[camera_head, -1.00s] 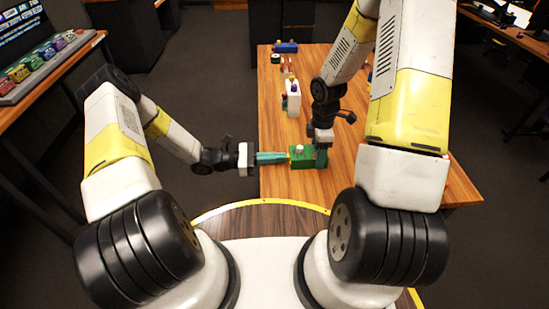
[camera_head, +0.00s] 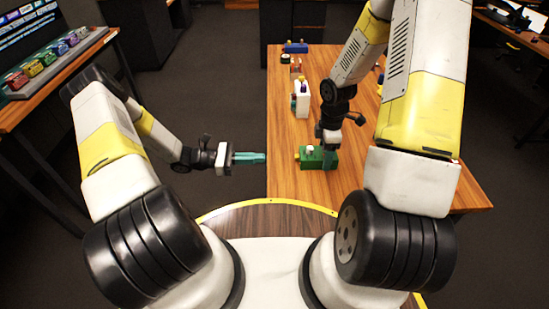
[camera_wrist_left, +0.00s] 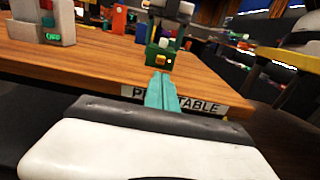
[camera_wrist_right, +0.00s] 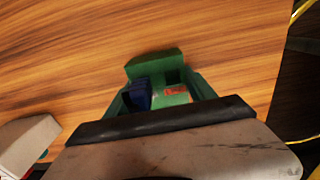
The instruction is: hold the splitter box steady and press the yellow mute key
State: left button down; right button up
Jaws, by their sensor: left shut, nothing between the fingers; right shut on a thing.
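The green splitter box (camera_head: 317,163) sits on the wooden table near its left edge. The yellow mute key (camera_head: 297,155) sticks out of its left side; in the left wrist view the key (camera_wrist_left: 161,61) is on the box face towards me. My right gripper (camera_head: 331,152) comes down from above and is shut on the box; in the right wrist view its teal fingers flank the box (camera_wrist_right: 156,66). My left gripper (camera_head: 264,157) is shut and empty, pointing at the key from the left with a clear gap, just off the table edge.
A white box (camera_head: 302,100) stands further back on the table (camera_head: 285,180), with a blue block (camera_head: 295,47) at the far end. The left wrist view shows a "PRESS TABLE"-like label, partly hidden, on the table edge. The floor left of the table is clear.

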jog(key=shift+d, duration=0.1)
pick_arm(q)
jog(key=a, duration=0.3)
jog(key=shift+a, duration=0.2)
dwell(0.3)
pick_arm(e)
jog(key=o, duration=1.6)
notch_tip(320, 180, up, 12)
